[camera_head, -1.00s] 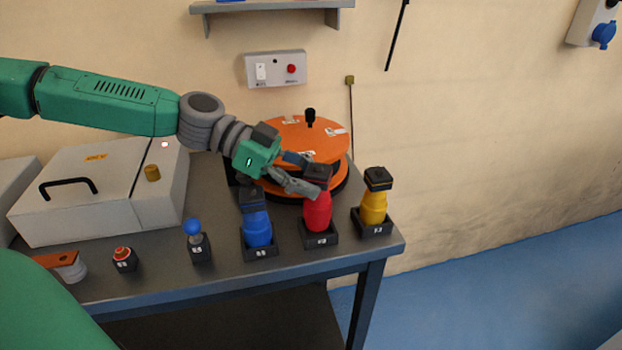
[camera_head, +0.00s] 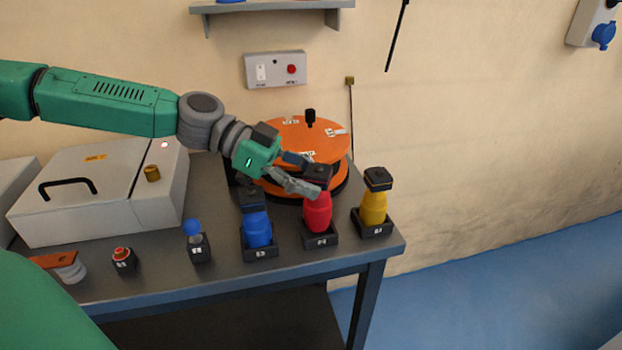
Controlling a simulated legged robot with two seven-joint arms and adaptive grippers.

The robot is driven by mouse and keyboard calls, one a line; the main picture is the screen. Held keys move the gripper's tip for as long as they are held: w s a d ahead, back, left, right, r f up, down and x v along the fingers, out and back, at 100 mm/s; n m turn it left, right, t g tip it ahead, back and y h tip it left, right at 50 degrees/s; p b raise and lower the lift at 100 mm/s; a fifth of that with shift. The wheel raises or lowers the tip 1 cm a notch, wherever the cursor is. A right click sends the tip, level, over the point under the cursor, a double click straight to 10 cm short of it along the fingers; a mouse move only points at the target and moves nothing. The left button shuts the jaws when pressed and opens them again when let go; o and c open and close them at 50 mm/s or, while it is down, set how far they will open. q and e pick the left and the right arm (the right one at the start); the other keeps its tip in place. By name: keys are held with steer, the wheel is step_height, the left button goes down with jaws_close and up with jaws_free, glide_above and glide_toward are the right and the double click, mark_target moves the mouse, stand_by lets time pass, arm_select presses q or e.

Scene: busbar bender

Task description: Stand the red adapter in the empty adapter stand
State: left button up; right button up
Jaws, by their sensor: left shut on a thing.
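The red adapter (camera_head: 317,212) has a dark square top and stands upright in or just over a black adapter stand (camera_head: 320,241). Whether it is fully seated I cannot tell. My left gripper (camera_head: 316,182) comes in from the left and is shut on the adapter's dark upper part. A blue adapter (camera_head: 257,228) stands in the stand to its left, and a yellow adapter (camera_head: 373,207) stands in the stand to its right. My right gripper is not in view.
An orange round machine (camera_head: 312,138) stands behind the adapters. A grey case (camera_head: 85,190) with a black handle is at the left. Small stands with a blue knob (camera_head: 192,227) and a red button (camera_head: 122,256) line the front. The table's right edge is near the yellow adapter.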

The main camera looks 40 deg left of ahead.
arm_select(q)
steer(key=shift+f+b, duration=0.7)
steer(key=o, duration=1.3)
steer(key=shift+o, duration=0.2)
steer(key=v, duration=0.7)
steer(key=shift+a, duration=0.2)
steer(key=shift+r, duration=0.1)
